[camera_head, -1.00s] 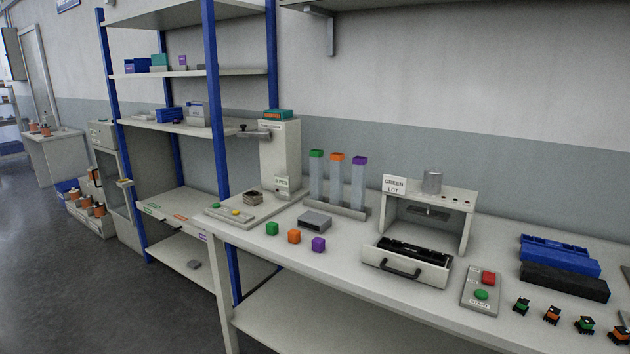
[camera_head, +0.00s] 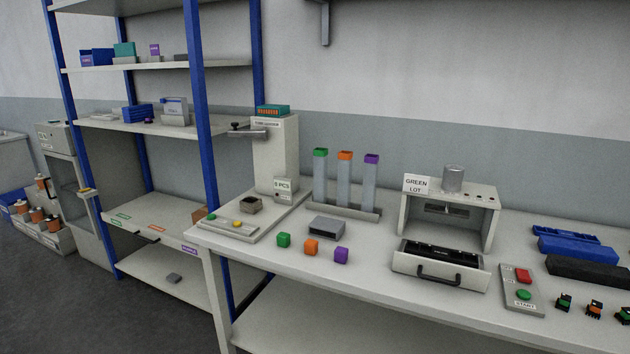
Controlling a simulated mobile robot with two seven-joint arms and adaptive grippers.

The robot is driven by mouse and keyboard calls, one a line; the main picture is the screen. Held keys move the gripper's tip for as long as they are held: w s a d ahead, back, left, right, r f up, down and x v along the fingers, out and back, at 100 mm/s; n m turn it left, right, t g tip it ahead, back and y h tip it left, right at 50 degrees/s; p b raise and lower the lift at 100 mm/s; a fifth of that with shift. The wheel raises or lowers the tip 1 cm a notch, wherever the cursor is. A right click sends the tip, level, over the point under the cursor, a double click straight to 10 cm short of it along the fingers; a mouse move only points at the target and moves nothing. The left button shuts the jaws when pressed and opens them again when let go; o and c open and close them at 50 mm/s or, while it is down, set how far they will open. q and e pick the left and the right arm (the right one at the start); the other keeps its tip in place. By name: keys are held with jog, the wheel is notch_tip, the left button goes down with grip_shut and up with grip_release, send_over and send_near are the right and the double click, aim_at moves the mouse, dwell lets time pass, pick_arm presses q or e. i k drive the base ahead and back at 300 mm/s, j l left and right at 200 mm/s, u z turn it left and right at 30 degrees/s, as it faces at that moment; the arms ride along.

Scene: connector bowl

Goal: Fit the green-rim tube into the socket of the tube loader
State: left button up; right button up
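The green-rim tube (camera_head: 320,177) stands upright at the left of a rack (camera_head: 352,212) on the bench. An orange-rim tube (camera_head: 345,180) and a purple-rim tube (camera_head: 370,180) stand beside it. The tube loader (camera_head: 276,152) is the tall light-grey unit left of the rack, with a "5 PCS" label on its front. A small dark square open-topped part (camera_head: 250,204) sits on its low base and may be the socket; I cannot tell for sure. Neither of my grippers is in view.
Green, orange and purple cubes (camera_head: 312,248) and a grey block (camera_head: 326,227) lie before the rack. A press-like station (camera_head: 450,215) with a "GREEN LOT" sign and open drawer (camera_head: 438,268) stands right. A button box (camera_head: 523,290) is beside it. Blue-post shelving (camera_head: 199,120) stands left.

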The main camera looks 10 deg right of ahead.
aim_at(277, 192)
jog(key=i+j+z, duration=0.1)
jog(key=j, duration=0.25)
jog(key=i+j, duration=0.2)
jog(key=j, duration=0.2)
jog(key=i+j+z, duration=0.15)
jog(key=j, duration=0.2)
jog(key=i+j, duration=0.15)
jog(key=j, duration=0.25)
jog(key=i+j+z, duration=0.15)
jog(key=j, duration=0.25)
